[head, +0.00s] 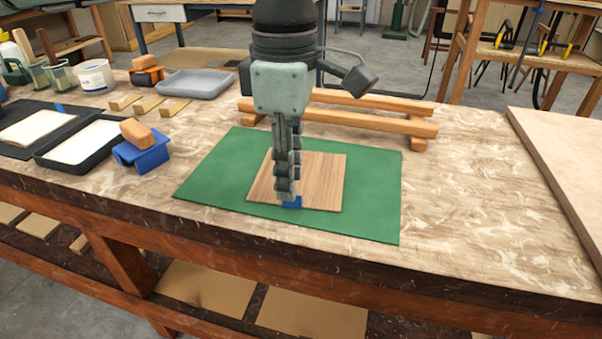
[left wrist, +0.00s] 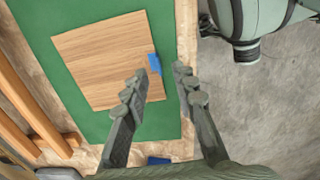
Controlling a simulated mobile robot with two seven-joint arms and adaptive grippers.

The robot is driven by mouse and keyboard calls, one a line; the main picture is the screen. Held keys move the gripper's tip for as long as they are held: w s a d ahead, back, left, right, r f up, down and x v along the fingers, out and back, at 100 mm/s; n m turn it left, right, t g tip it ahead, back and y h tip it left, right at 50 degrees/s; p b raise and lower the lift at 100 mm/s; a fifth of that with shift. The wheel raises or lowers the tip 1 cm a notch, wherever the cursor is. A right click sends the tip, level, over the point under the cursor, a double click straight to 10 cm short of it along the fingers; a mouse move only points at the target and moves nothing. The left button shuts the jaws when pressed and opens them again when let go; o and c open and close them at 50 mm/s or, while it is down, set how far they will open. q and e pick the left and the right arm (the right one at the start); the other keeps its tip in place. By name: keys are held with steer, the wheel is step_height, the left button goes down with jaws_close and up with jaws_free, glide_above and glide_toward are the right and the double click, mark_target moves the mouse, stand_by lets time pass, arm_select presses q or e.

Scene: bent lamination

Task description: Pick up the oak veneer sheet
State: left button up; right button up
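The oak veneer sheet (head: 326,180) is a thin, light brown square lying flat on a green mat (head: 220,180) on the workbench. It also shows in the left wrist view (left wrist: 95,60). A small blue tab (left wrist: 154,63) sits at its edge and shows in the head view (head: 293,203) by the fingertips. My left gripper (head: 287,198) points down over the sheet's near edge and hides part of it. In the left wrist view its fingers (left wrist: 160,78) are apart, with the tab just beyond the gap and nothing held. My right gripper is not in view.
Wooden rails (head: 350,115) stand behind the mat. At the left are a black tray (head: 45,160), a blue block with a wooden handle (head: 145,155), a grey tray (head: 195,84) and a white tub (head: 95,77). A pale board (head: 570,160) lies at the right.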

arm_select(q)
steer(key=shift+a+f, duration=0.1)
steer(key=shift+f, duration=1.65)
jaws_close()
